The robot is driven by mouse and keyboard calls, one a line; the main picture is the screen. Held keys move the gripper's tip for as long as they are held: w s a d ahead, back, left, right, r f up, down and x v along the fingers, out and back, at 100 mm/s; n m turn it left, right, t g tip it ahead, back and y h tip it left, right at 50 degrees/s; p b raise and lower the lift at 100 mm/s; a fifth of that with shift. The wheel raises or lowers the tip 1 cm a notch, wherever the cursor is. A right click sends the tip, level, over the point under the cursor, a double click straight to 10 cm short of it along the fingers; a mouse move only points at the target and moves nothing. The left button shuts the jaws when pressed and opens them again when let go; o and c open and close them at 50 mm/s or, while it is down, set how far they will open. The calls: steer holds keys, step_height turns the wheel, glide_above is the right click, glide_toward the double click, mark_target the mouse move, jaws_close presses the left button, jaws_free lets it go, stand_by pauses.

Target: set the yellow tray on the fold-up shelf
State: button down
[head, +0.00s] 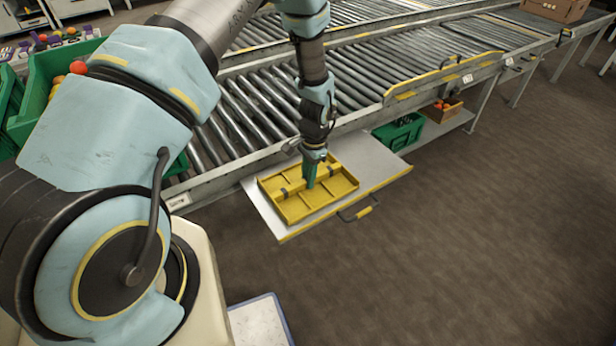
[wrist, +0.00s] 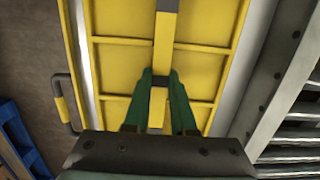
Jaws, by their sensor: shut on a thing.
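The yellow tray (head: 287,208) is shallow, with dividers and a raised yellow bar across its middle. It lies over the fold-up shelf (head: 385,168), a pale panel with a yellow front edge that stands out level beside the conveyor. The tray looks flat on the shelf or very close above it; I cannot tell which. My gripper (head: 310,181) points down and is shut on the tray's middle bar. In the wrist view the green fingers (wrist: 161,112) straddle the bar of the tray (wrist: 201,73), and the pale shelf shows along both sides.
The roller conveyor (head: 262,112) runs behind the shelf. A handle (head: 362,212) sticks out from the shelf's front edge. A green crate (head: 401,133) and a brown box (head: 443,110) stand on a lower ledge to the right. The floor in front is clear on the right.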

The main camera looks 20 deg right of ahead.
steer(key=shift+f, duration=0.2)
steer(key=c, duration=0.7)
jaws_free()
steer(key=shift+c, duration=0.2)
step_height(320, 180, up, 12)
steer(key=d, duration=0.1)
steer(key=w+a+r+n+h, duration=0.1)
steer(key=w+a+r+n, duration=0.15)
steer(key=a+r, duration=0.35)
steer(key=w+a+r+n, duration=0.1)
steer(key=a+r+n, duration=0.25)
steer(key=a, duration=0.45)
steer(key=s+a+r+n+t, duration=0.1)
steer(key=s+a+r+n, duration=0.2)
steer(key=a, duration=0.5)
steer(key=s+a+r+n, duration=0.4)
steer(key=a+r+n, duration=0.1)
steer(key=a, duration=0.4)
steer(key=shift+s+a+n+t+h+b, duration=0.2)
steer(key=shift+s+n+t+h+b, duration=0.1)
steer(key=shift+t+b, duration=0.15)
